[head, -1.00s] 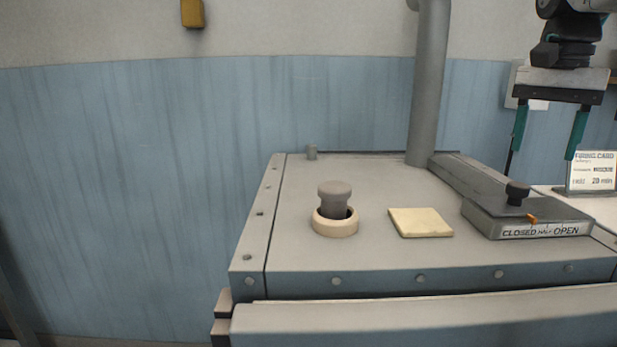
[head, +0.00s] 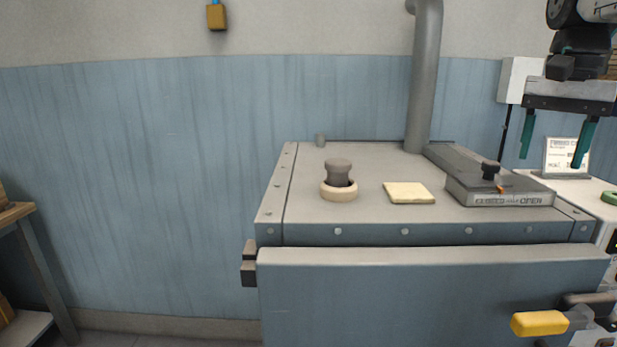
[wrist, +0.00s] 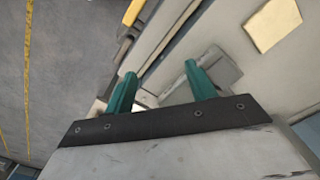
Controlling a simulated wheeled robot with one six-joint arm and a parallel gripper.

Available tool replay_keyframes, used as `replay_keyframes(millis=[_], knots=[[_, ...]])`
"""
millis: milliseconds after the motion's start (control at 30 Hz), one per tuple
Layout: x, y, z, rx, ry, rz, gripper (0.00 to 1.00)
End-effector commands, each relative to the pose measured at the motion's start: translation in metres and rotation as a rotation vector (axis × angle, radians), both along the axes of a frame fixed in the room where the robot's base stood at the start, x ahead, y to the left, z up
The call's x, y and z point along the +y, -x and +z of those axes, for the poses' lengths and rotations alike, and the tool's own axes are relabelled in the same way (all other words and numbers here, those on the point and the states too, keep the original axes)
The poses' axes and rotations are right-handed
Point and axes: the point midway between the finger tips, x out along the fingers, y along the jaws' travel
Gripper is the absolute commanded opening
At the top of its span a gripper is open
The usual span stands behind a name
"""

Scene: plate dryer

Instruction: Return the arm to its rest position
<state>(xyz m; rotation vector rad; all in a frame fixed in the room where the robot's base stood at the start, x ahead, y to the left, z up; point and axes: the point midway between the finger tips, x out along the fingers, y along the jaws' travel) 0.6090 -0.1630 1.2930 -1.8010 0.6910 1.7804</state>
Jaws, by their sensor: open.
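My gripper (head: 553,141) shows at the upper right of the head view, raised above the right side of the dryer top. Its two green fingers are apart, with nothing between them. In the wrist view my gripper (wrist: 157,75) also shows both green fingers spread and empty, with the dryer's edge and the grey slider housing beyond them. The grey metal dryer (head: 430,290) stands below, its front panel closed as far as I can see. The slider housing (head: 515,199), marked with closed and open, has a black knob (head: 490,169) on it.
On the dryer top stand a grey plug in a cream ring (head: 339,190) and a flat cream tile (head: 409,193). A vertical pipe (head: 424,80) rises at the back. A yellow handle (head: 540,323) juts out at the lower right.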

Motion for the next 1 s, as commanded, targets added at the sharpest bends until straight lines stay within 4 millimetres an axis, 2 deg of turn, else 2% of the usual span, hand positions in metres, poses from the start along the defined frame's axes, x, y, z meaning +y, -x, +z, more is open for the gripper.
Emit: replay_keyframes(millis=[167, 367, 567, 800, 900, 1000], knots=[[0.005, 0.012, -0.025, 0.002, 0.001, 0.075, 0.56], [0.028, 0.037, -0.061, -0.005, 0.005, 0.21, 0.56], [0.065, 0.081, -0.108, -0.019, 0.015, 0.393, 0.56], [0.113, 0.16, -0.182, -0.055, 0.034, 0.649, 0.56], [0.124, 0.181, -0.198, -0.067, 0.037, 0.697, 0.56], [0.13, 0.188, -0.198, -0.086, 0.043, 0.724, 0.56]])
